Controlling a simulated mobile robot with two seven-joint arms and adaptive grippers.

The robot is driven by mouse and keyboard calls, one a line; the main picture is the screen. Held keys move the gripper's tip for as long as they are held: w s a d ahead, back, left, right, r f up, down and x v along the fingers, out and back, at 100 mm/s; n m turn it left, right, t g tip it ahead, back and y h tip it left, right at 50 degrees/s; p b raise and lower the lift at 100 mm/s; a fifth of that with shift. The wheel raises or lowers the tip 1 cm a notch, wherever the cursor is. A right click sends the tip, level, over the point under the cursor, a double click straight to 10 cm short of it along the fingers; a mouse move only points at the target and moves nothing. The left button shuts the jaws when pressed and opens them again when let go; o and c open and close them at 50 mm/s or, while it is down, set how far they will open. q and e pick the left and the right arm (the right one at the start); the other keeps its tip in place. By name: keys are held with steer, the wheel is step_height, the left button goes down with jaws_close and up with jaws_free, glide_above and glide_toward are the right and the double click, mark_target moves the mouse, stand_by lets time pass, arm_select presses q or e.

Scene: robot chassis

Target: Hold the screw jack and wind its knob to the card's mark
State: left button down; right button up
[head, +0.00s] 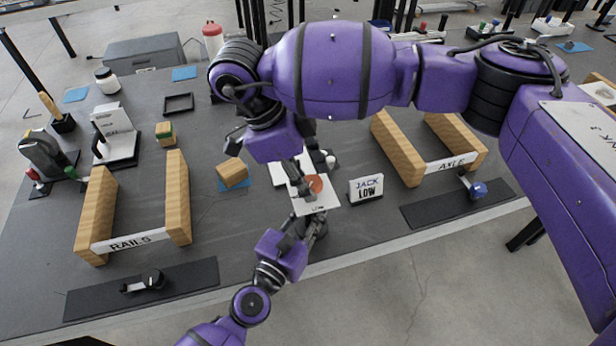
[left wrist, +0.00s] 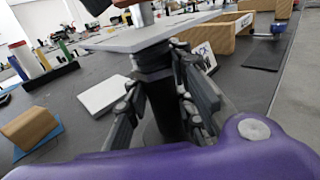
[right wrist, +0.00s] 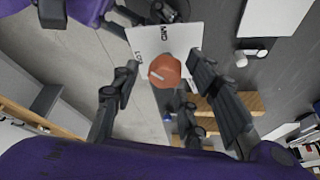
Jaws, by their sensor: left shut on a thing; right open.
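The screw jack has a black post (left wrist: 160,100) and a pale top plate (head: 322,202) with an orange knob (right wrist: 165,70) on it. My left gripper (head: 309,226) is shut on the post, below the plate. The plate reads LOW and MID in the right wrist view. The knob's pale pointer lies toward the left there, on the LOW side; its exact alignment is unclear. My right gripper (right wrist: 164,64) is open above the plate, its fingers on either side of the knob with gaps visible. The card (head: 367,188) reads JACK LOW and stands right of the jack.
A wooden rails frame (head: 177,205) stands left and an axle frame (head: 398,150) right. A wooden block (head: 232,174) sits on a blue mat left of the jack. Dark mats (head: 185,280) lie along the front edge. My right arm covers much of the back.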

steer(key=shift+d+f, duration=0.15)
steer(key=shift+f, duration=0.1)
steer(key=c, duration=1)
steer(key=shift+s, duration=0.1)
steer(key=shift+d+n+t, duration=0.1)
steer(key=shift+n+t, duration=0.2)
steer(key=shift+n, duration=0.6)
steer(key=shift+s, duration=0.1)
steer(key=shift+d+f+n, duration=0.1)
steer(key=shift+n, duration=0.4)
steer(key=shift+d+t, duration=0.15)
steer(key=shift+t, duration=0.15)
steer(key=shift+d+n+t+y, duration=0.2)
steer(key=shift+n+t, duration=0.25)
steer(key=shift+n, duration=1.1)
steer(key=shift+d+n+t+y, duration=0.1)
steer(key=shift+n+t+y, duration=0.3)
steer(key=shift+n, duration=1.15)
stand_by(1.1)
